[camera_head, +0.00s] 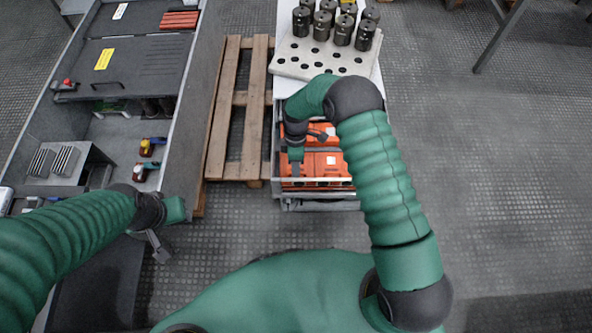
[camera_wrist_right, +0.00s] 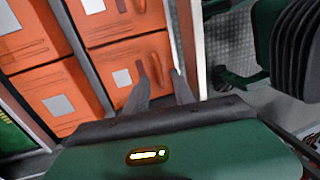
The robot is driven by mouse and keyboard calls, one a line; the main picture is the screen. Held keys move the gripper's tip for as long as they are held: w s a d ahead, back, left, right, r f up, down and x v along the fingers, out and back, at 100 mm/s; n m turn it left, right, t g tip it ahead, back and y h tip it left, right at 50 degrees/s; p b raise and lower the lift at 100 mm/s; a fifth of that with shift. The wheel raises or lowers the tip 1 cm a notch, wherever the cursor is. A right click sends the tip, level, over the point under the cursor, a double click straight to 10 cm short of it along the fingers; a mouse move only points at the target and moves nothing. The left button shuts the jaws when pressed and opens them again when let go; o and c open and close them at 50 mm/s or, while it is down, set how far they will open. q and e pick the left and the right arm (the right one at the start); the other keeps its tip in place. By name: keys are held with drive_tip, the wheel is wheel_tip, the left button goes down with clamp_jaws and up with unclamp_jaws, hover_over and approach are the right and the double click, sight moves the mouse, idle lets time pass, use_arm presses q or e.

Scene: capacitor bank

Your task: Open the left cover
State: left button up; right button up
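A dark grey panel (camera_head: 130,70) with a yellow label and a black handle (camera_head: 107,85) lies on the grey cabinet at upper left. I cannot tell whether it is the left cover. My right gripper (camera_head: 296,167) is over a drawer of orange boxes (camera_head: 325,165). In the right wrist view its two fingers (camera_wrist_right: 160,84) stand apart, pointing at the side of an orange box (camera_wrist_right: 125,62), with nothing clearly held between them. My left gripper (camera_head: 160,250) hangs low beside the cabinet's right wall, its fingers too small to read.
A pale rack (camera_head: 318,62) with several dark cylinders stands behind the drawer. A wooden pallet (camera_head: 235,110) lies between cabinet and drawer. Power tools (camera_head: 148,148) sit in the cabinet's open lower section. The floor to the right is clear.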

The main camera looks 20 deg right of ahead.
drive_tip(key=shift+s+a+f, duration=0.1)
drive_tip(key=shift+f, duration=0.35)
clamp_jaws()
drive_tip(key=shift+r, duration=0.1)
idle(1.1)
